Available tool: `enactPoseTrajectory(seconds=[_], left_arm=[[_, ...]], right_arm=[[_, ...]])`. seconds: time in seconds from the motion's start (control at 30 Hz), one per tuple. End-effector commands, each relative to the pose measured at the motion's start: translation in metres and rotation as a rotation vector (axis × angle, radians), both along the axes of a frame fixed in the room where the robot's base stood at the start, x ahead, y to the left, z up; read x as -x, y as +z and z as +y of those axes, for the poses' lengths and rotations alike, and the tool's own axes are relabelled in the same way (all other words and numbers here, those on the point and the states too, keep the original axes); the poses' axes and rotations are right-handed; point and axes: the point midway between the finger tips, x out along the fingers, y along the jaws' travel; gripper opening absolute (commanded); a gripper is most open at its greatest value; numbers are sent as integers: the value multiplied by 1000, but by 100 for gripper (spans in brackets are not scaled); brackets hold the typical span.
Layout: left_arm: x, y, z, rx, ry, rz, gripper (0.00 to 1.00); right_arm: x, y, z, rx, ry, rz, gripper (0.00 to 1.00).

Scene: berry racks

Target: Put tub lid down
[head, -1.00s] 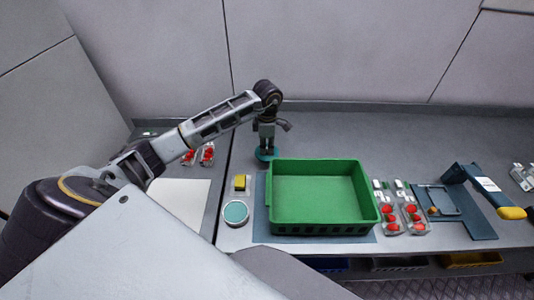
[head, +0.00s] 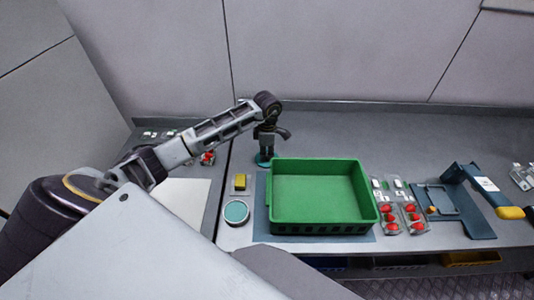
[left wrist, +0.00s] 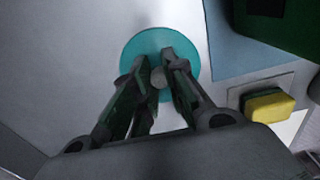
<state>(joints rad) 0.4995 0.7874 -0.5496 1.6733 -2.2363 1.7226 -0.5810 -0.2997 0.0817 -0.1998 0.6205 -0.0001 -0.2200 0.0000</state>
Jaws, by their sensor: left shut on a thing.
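My left gripper (head: 266,151) is shut on the knob of the teal round tub lid (head: 261,160), behind the left back corner of the green crate. In the left wrist view the lid (left wrist: 140,46) lies flat beneath the fingers (left wrist: 158,78), with the grey knob between them. The lid is at or just above the grey worktop; I cannot tell if it touches. A round tub (head: 236,212) with a pale rim and teal inside stands at the crate's left. My right gripper is not in view.
The green crate (head: 320,232) stands on a blue mat (head: 261,222). A yellow sponge (head: 240,182) lies behind the tub and also shows in the left wrist view (left wrist: 268,106). Berry punnets (head: 403,214) stand right of the crate. The worktop behind the crate is clear.

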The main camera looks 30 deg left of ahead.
Motion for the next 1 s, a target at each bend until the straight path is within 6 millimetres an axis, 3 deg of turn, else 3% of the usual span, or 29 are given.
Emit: enactPoseTrajectory(seconds=[0.07,0.1,0.27,0.77,1.0], left_arm=[[0,-2,0,0,0,0,0],[0,-2,0,0,0,0,16],[0,-2,0,-1,0,1,35],[0,0,0,1,0,1,35],[-1,22,0,-1,-1,-3,35]], right_arm=[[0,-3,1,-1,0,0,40],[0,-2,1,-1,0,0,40],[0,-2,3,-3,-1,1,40],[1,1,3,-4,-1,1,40],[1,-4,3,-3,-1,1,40]])
